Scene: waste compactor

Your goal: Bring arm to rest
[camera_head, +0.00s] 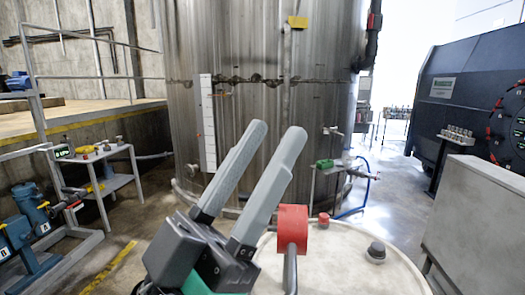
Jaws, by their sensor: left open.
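My left gripper (261,137) is in the lower middle of the head view. Its two long grey fingers point up and to the right, apart from each other, with nothing between them. The fingers stand in front of the large steel tank (260,60). A red block on a grey rod (292,228) is just right of the fingers; I cannot tell whether it touches them. My right gripper is not in view.
A pale round lid (340,265) with a dark knob (376,252) lies below right. A grey cabinet (478,210) stands at the right, a dark machine (460,100) behind it. Blue pumps (30,215) and a railed platform (80,112) are at the left. Open floor shows between.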

